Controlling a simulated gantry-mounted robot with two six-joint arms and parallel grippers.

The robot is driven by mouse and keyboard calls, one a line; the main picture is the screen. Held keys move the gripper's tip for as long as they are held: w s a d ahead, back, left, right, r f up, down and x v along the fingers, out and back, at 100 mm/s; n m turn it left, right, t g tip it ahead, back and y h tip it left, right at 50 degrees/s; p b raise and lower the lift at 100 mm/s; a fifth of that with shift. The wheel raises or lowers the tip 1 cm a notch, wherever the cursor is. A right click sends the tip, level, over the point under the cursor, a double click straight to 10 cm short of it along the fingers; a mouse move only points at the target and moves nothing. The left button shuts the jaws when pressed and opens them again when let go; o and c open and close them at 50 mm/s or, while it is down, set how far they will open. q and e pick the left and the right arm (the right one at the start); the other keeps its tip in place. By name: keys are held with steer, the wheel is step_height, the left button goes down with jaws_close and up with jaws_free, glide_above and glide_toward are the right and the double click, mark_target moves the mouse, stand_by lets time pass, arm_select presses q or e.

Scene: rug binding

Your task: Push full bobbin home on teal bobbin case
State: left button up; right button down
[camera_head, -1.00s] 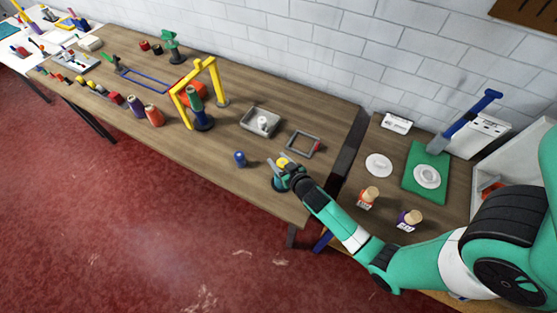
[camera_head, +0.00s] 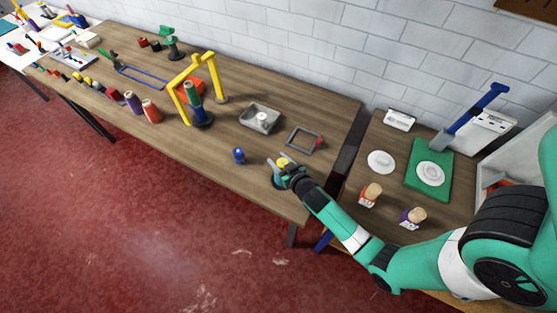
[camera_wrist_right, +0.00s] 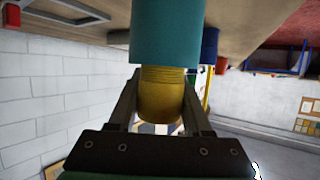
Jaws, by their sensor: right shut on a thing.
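The full bobbin (camera_wrist_right: 160,98), wound in yellow, is between the fingers of my right gripper (camera_wrist_right: 162,82), which is shut on it. In the head view the yellow bobbin (camera_head: 283,161) shows between the fingers of my right gripper (camera_head: 281,167). The teal bobbin case (camera_wrist_right: 166,32) is a smooth cylinder in line with the bobbin. The bobbin's end meets the case's opening in the wrist view; how deep it sits inside is hidden. In the head view the case is mostly covered by the gripper. My left gripper is not in view.
A yellow arch (camera_head: 199,85) stands farther left. The table's front edge is close to the gripper.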

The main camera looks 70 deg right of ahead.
steer(key=shift+f+b, duration=0.3)
steer(key=shift+f, duration=0.1)
steer(key=shift+c, duration=1.3)
jaws_free()
steer(key=v, duration=1.1)
steer(key=shift+s+r+p, duration=0.15)
steer(key=shift+s+p, duration=0.1)
steer(key=shift+p, duration=0.2)
steer(key=shift+a, duration=0.2)
